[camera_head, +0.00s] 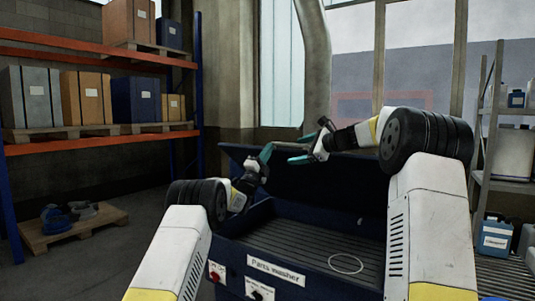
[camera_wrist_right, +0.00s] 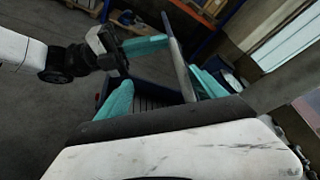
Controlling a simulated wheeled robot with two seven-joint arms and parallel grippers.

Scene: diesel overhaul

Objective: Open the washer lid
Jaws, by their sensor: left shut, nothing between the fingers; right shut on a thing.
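The parts washer (camera_head: 300,281) is a dark blue box with a white name label, in the lower middle of the head view. Its lid (camera_head: 335,185) stands raised at the back, and the ribbed basin inside shows. My right gripper (camera_head: 291,153) is at the lid's upper edge and is shut on it. In the right wrist view the thin lid (camera_wrist_right: 180,68) stands edge-on between the teal fingers. My left gripper (camera_head: 267,152) is shut and empty near the lid's upper left part; in the wrist view it is close to the lid's edge. Whether it touches is unclear.
A white ring (camera_head: 346,263) shows in the basin. Red and black knobs (camera_head: 217,271) are on the washer's front. An orange rack (camera_head: 95,137) with boxes stands at left, a pallet (camera_head: 75,228) on the floor below it. A grey shelf (camera_head: 487,179) with containers is at right.

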